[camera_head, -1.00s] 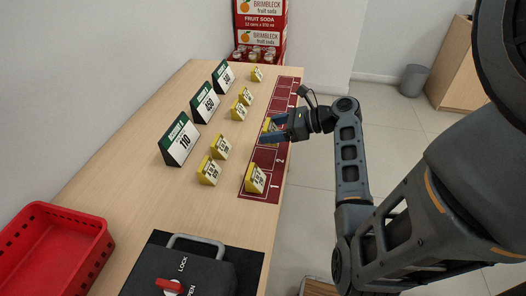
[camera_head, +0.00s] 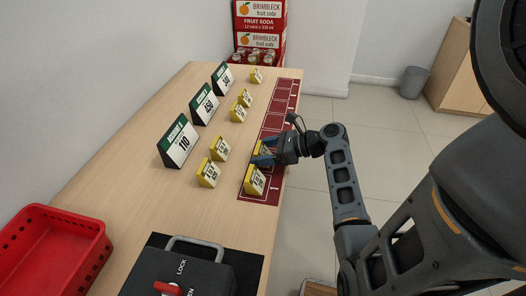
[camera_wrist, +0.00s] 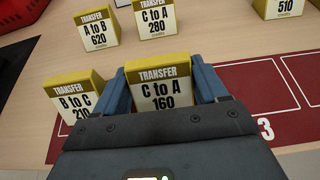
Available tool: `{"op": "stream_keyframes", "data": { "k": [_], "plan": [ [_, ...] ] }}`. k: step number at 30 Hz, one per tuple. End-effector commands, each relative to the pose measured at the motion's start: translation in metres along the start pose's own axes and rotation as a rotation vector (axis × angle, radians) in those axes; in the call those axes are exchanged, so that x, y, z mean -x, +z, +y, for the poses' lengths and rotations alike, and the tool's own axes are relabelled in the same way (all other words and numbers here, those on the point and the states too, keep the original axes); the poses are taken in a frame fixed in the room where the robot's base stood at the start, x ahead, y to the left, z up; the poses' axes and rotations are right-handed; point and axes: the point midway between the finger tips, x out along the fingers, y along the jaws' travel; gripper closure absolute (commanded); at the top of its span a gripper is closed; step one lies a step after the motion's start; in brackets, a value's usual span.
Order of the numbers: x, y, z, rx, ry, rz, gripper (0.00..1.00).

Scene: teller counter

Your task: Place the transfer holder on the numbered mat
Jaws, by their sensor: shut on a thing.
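My gripper (camera_head: 264,156) is shut on a yellow-topped transfer holder (camera_wrist: 158,86) reading "C to A 160". The holder is between the two blue fingers, at the near part of the red numbered mat (camera_head: 277,122). Its base is hidden, so I cannot tell whether it touches the mat. Another transfer holder (camera_head: 255,180), reading "B to C 210" in the wrist view (camera_wrist: 76,98), stands on the mat's nearest cell, close beside my gripper. The number 3 shows on the mat right of my gripper in the wrist view.
Holders "A to B 620" (camera_wrist: 97,32) and "C to A 280" (camera_wrist: 156,18) stand off the mat. More holders (camera_head: 241,106) stand farther back. Green-and-white signs (camera_head: 178,142) line the left. A red tray (camera_head: 97,240) and black lockbox (camera_head: 190,272) are near. The mat's far cells look clear.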

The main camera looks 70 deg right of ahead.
Motion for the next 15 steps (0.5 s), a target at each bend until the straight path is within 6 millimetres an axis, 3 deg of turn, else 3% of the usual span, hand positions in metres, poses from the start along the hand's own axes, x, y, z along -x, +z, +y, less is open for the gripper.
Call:
{"op": "stream_keyframes", "data": {
  "k": [1,2,3,9,15],
  "plan": [
    [-0.0006,-0.0010,0.0001,-0.001,0.001,0.000,0.59],
    [-0.0005,-0.0010,0.0000,0.000,0.000,0.000,0.25],
    [-0.0004,-0.0010,0.0000,0.000,0.000,0.000,0.21],
    [-0.0003,-0.0009,0.0000,0.000,0.000,0.000,0.02],
    [-0.0003,-0.0008,0.0000,0.000,0.000,0.000,0.02]
  ]
}}
